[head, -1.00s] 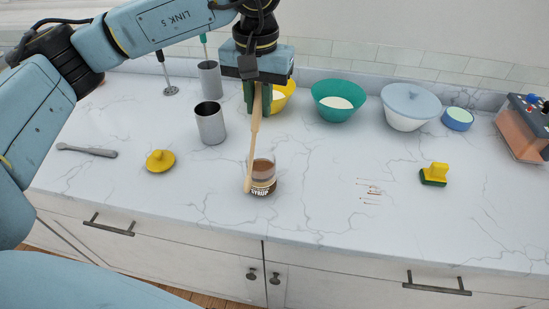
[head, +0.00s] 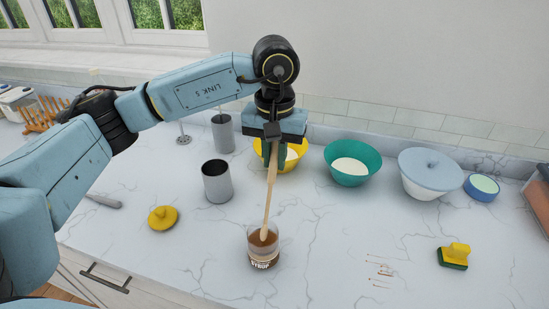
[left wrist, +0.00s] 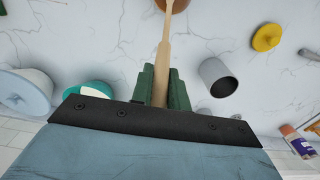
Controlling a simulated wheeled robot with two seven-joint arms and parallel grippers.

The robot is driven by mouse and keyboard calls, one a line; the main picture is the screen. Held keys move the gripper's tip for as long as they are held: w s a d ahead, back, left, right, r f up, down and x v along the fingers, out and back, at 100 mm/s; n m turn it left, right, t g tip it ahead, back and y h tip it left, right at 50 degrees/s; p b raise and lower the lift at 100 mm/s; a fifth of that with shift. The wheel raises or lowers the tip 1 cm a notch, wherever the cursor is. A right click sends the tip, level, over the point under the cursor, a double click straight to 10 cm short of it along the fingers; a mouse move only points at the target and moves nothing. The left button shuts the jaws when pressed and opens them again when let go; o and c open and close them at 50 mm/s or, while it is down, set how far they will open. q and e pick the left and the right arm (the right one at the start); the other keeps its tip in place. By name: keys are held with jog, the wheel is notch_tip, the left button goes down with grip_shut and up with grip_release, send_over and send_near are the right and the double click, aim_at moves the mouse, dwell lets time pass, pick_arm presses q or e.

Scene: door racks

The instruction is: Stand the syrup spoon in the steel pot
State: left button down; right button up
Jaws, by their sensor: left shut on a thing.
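The wooden syrup spoon (head: 267,205) hangs almost upright from my left gripper (head: 272,160), which is shut on its upper handle. Its lower end overlaps the mouth of the glass syrup jar (head: 264,259); I cannot tell whether it is inside or just above. In the left wrist view the spoon (left wrist: 163,62) runs from between the green fingers (left wrist: 163,88) towards the jar (left wrist: 178,5) at the top edge. A grey steel pot (head: 217,185) stands upright and looks empty, left of the spoon; it also shows in the left wrist view (left wrist: 217,78). My right gripper is out of view.
A second grey pot (head: 223,135) stands behind. A yellow bowl (head: 291,158), a teal bowl (head: 350,175) and a lidded bowl (head: 425,180) line the back. A yellow lid (head: 163,218) lies left, a sponge (head: 454,256) right, near brown drips (head: 380,270).

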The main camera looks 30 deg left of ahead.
pick_arm(q)
jog(key=shift+f, duration=0.4)
jog(key=shift+f+b, duration=0.65)
jog(key=shift+b, duration=0.15)
jog(key=c, duration=1.3)
grip_release()
jog(key=shift+c, duration=0.2)
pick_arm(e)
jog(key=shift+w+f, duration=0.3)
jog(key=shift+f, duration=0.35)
pick_arm(q)
jog(key=shift+r, duration=0.1)
jog(key=shift+r+p, duration=0.45)
jog(key=shift+p, duration=0.2)
notch_tip(320, 180, up, 11)
jog(key=shift+r, duration=0.6)
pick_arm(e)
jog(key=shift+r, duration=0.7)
